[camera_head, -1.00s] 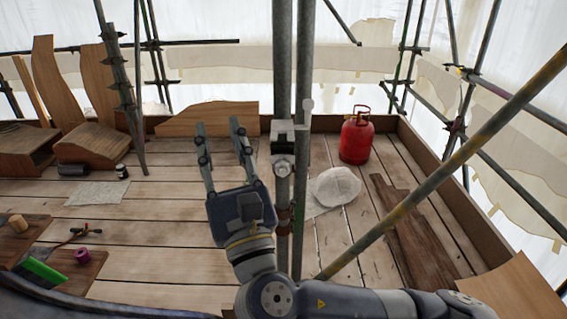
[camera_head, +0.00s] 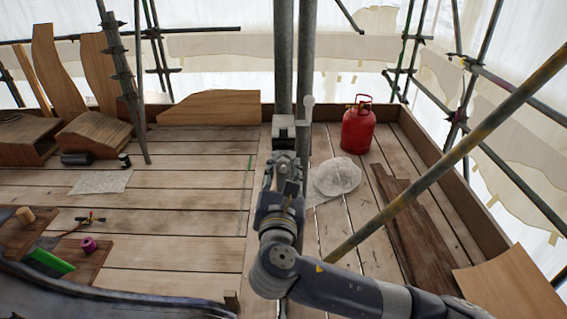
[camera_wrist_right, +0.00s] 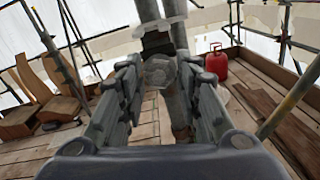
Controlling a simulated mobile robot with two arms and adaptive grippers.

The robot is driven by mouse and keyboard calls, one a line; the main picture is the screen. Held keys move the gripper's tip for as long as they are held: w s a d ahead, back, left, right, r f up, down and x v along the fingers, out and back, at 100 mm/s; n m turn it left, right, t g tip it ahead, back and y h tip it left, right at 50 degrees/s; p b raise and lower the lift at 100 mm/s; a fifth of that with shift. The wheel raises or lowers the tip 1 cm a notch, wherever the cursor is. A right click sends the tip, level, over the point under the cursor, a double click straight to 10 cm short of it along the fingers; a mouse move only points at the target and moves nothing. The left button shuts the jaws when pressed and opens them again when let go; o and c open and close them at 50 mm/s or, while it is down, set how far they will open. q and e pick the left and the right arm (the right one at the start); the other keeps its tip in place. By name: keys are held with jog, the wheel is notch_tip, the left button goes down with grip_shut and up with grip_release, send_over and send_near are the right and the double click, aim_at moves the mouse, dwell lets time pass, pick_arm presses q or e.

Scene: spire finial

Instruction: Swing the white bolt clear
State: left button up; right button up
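A coupler (camera_head: 284,124) clamps the grey upright pole in the middle of the head view. The white bolt (camera_head: 309,103) shows as a pale knob and stem at the coupler's right side. Its lower part is hidden by my gripper. My right gripper (camera_head: 284,160) is right in front of and just below the coupler, seen nearly end-on. In the right wrist view its fingers (camera_wrist_right: 160,82) are spread, with a grey hexagonal nut (camera_wrist_right: 160,70) showing between them. I cannot tell whether they touch anything. My left gripper is not in view.
Two upright poles (camera_head: 283,50) stand close together behind the gripper. A diagonal pole (camera_head: 440,172) crosses on the right. A red gas bottle (camera_head: 358,129) and a pale wrapped bundle (camera_head: 337,177) are on the planks to the right.

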aim_at(283, 161)
jog(key=shift+w, duration=1)
jog(key=shift+c, duration=0.2)
grip_shut()
jog(key=r+g+p, duration=0.1)
jog(key=r+p, duration=0.1)
jog(key=p, duration=0.5)
jog(key=shift+w+g+p, duration=0.15)
jog(key=shift+g+p, duration=0.15)
jog(key=shift+p, duration=0.1)
jog(key=shift+f, duration=0.2)
